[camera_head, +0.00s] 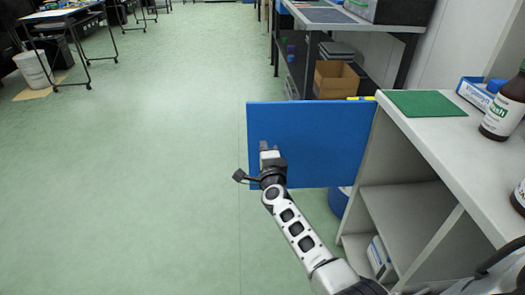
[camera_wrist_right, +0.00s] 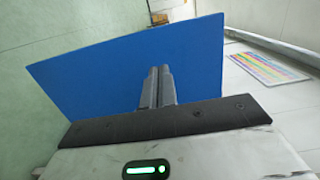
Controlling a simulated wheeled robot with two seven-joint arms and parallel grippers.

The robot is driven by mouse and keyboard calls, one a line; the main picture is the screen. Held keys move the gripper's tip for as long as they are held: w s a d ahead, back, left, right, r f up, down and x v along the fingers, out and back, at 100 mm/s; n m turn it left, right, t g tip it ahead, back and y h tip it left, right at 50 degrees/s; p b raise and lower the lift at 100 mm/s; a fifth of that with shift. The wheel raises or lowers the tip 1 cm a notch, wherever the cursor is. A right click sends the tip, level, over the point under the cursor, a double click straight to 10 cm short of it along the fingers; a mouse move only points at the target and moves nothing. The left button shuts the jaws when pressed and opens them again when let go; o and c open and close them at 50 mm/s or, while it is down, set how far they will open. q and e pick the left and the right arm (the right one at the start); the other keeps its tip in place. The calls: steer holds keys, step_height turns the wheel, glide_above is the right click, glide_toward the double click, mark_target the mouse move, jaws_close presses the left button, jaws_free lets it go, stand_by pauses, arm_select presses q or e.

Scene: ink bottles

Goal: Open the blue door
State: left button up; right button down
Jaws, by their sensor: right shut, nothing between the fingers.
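The blue door (camera_head: 325,140) is a flat panel standing swung out from the left side of the white cabinet (camera_head: 440,140), whose shelves show open. My right gripper (camera_head: 268,148) is shut and empty, with its fingers in front of the door's face near its free left edge. In the right wrist view the shut fingertips (camera_wrist_right: 157,72) lie against the blue panel (camera_wrist_right: 100,75) in the picture. I cannot tell whether they touch it. My left gripper is not in view.
A green mat (camera_head: 425,103) and a brown bottle (camera_head: 505,105) stand on the cabinet top at right. A blue round container (camera_head: 338,203) shows below the door. A shelf unit with a cardboard box (camera_head: 335,80) is behind.

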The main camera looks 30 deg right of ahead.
arm_select(q)
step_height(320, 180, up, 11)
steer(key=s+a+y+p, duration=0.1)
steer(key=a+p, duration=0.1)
steer(key=p, duration=1.2)
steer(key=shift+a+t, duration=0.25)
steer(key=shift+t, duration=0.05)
arm_select(e)
steer(key=s+a+r+n+g+y, duration=0.2)
steer(key=s+a+n, duration=0.3)
steer(key=s+n, duration=0.3)
steer(key=s+a+r+n+g+y, duration=0.2)
steer(key=s+a+n, duration=0.3)
steer(key=s, duration=0.8)
steer(key=s+a+r+n+g+y, duration=0.2)
steer(key=s+a+n+y, duration=0.2)
steer(key=s+n, duration=0.6)
steer(key=shift+s+a+r+n+g+y, duration=0.3)
steer(key=shift+s+a, duration=0.25)
steer(key=shift+s, duration=0.25)
